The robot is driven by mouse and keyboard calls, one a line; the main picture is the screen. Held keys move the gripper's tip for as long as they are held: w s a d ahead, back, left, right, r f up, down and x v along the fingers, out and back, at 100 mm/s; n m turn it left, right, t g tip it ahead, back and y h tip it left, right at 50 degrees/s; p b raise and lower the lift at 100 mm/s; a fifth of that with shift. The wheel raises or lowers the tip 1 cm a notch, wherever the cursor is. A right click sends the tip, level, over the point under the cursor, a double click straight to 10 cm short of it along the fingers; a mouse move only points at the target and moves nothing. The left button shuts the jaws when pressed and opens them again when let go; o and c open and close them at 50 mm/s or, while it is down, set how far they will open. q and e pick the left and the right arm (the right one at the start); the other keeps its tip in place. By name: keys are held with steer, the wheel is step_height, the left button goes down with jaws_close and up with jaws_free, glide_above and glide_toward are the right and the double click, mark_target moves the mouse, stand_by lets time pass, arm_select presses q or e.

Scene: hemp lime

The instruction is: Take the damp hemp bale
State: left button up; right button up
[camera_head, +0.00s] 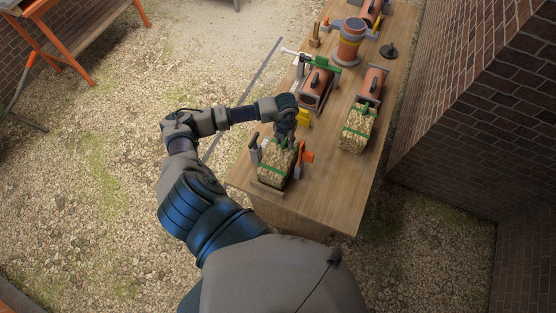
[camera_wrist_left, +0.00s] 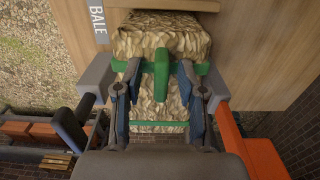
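A straw-coloured hemp bale (camera_head: 275,168) with green straps sits at the near end of the wooden table, in a cradle with grey posts and an orange lever (camera_head: 305,158). My left gripper (camera_head: 287,141) is right over this bale, pointing down. In the left wrist view the bale (camera_wrist_left: 160,38) has a green upright handle (camera_wrist_left: 162,75). My open fingers stand on either side of the handle, with gaps between. A second strapped bale (camera_head: 356,131) lies farther right on the table. I cannot tell by look which bale is damp. My right gripper is out of view.
Behind the bales on the table (camera_head: 330,205) stand copper cylinder devices (camera_head: 318,85), an orange canister (camera_head: 349,43) and a small yellow block (camera_head: 303,118). A brick wall (camera_head: 470,120) runs close along the right. Gravel ground lies open at left.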

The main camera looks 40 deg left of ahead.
arm_select(q)
jaws_close()
steer(key=shift+d+r, duration=0.15)
steer(key=shift+r, duration=0.1)
steer(key=shift+r+p, duration=0.45)
steer(key=shift+r, duration=0.3)
steer(key=shift+r+p, duration=0.5)
steer(key=shift+p, duration=0.05)
steer(key=shift+r+p, duration=1.35)
steer(key=shift+r, duration=0.7)
